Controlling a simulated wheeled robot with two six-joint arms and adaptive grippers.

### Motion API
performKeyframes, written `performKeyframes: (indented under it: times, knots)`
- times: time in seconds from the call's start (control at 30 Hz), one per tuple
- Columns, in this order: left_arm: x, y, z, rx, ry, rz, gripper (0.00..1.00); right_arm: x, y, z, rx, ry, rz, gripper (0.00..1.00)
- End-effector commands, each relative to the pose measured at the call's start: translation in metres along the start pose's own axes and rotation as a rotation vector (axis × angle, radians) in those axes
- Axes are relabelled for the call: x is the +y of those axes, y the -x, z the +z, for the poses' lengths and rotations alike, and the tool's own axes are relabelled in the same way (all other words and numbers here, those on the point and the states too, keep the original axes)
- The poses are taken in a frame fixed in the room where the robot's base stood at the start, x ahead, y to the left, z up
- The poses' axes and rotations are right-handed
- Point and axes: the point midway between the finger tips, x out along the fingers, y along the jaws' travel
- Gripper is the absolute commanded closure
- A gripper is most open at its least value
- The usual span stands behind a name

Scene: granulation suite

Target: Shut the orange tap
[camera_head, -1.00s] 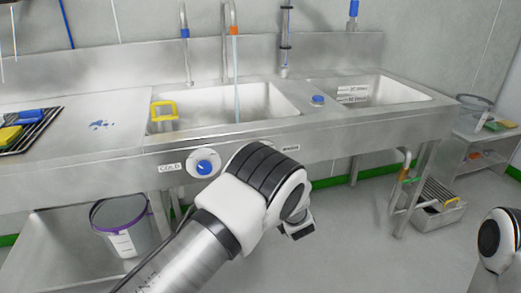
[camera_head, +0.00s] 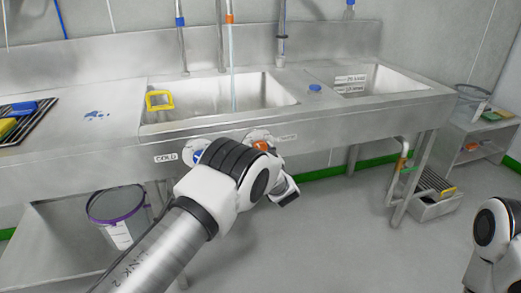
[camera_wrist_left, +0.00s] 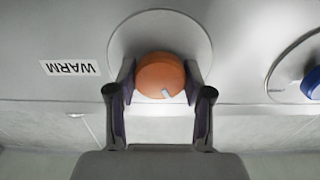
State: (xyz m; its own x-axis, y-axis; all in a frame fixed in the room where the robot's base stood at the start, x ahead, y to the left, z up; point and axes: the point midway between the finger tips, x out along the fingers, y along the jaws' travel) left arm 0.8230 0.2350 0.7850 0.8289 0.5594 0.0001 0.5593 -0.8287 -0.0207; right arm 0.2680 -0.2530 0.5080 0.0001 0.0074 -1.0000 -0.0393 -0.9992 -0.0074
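The orange tap is a round knob (camera_head: 262,146) on the sink's front panel; in the left wrist view the orange knob (camera_wrist_left: 160,73) sits on a pale round plate beside the upside-down WARM label (camera_wrist_left: 70,68). A small pale mark shows at its lower edge. My left gripper (camera_wrist_left: 160,80) is open around the knob, one finger on each side, with hardly any gap; contact cannot be made out. In the head view my left gripper (camera_head: 287,192) is partly hidden by its wrist. Water (camera_head: 232,80) runs from the orange-banded spout. My right gripper is out of view.
A blue knob (camera_head: 199,156) by the COLD label is partly behind my left wrist; it also shows in the left wrist view (camera_wrist_left: 312,83). The steel sink (camera_head: 330,110) has two basins. A bucket (camera_head: 116,212) stands below.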

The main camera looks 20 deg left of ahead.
Motion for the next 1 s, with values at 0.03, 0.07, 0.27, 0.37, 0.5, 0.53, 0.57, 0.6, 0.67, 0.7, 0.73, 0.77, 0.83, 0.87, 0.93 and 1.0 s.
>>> performKeyframes:
  times: [0.03, 0.07, 0.27, 0.37, 0.5, 0.53, 0.57, 0.6, 0.67, 0.7, 0.73, 0.77, 0.83, 0.87, 0.93, 1.0]
  knots:
    - [0.0, 0.0, 0.0, 0.001, 0.0, 0.0, 0.84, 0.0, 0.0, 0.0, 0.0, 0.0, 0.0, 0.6]
    - [0.0, 0.0, 0.0, 0.0, 0.001, -0.001, 0.84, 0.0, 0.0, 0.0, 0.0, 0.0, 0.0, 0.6]
    - [0.0, -0.001, 0.002, 0.0, 0.145, -0.001, 0.84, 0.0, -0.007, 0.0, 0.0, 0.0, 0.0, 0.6]
    - [0.0, -0.001, 0.002, 0.001, 0.267, -0.001, 0.84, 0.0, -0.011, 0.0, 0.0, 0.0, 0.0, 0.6]
    - [0.0, -0.001, 0.0, 0.001, 0.351, -0.001, 0.84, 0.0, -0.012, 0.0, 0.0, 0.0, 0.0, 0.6]
    - [0.0, -0.001, 0.0, 0.001, 0.354, -0.001, 0.84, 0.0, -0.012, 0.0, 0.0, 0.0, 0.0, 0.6]
    - [0.0, -0.001, -0.001, 0.001, 0.355, -0.001, 0.84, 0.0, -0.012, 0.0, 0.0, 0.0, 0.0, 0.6]
    - [0.0, -0.001, -0.001, 0.001, 0.354, -0.001, 0.84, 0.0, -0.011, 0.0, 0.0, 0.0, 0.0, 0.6]
    - [0.0, -0.001, -0.001, 0.001, 0.353, -0.001, 0.84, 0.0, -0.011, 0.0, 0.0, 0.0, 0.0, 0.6]
    - [0.0, -0.001, -0.001, 0.001, 0.353, -0.001, 0.84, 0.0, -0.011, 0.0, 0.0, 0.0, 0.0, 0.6]
    - [0.0, -0.001, -0.001, 0.001, 0.353, -0.001, 0.84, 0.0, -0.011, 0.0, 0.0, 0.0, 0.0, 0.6]
    - [0.0, -0.001, -0.001, 0.001, 0.353, -0.001, 0.42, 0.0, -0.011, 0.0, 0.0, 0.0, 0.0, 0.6]
    - [0.0, -0.001, -0.001, 0.001, 0.352, -0.001, 0.24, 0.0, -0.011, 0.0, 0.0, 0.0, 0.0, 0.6]
    - [0.0, -0.001, -0.001, 0.001, 0.352, -0.001, 0.24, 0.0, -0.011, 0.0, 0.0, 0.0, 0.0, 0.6]
    - [0.0, -0.001, 0.0, 0.0, 0.351, -0.001, 0.24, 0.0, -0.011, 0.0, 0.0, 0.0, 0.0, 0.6]
    - [0.0, 0.0, 0.0, 0.0, 0.351, -0.001, 0.24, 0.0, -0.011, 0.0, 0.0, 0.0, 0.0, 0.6]
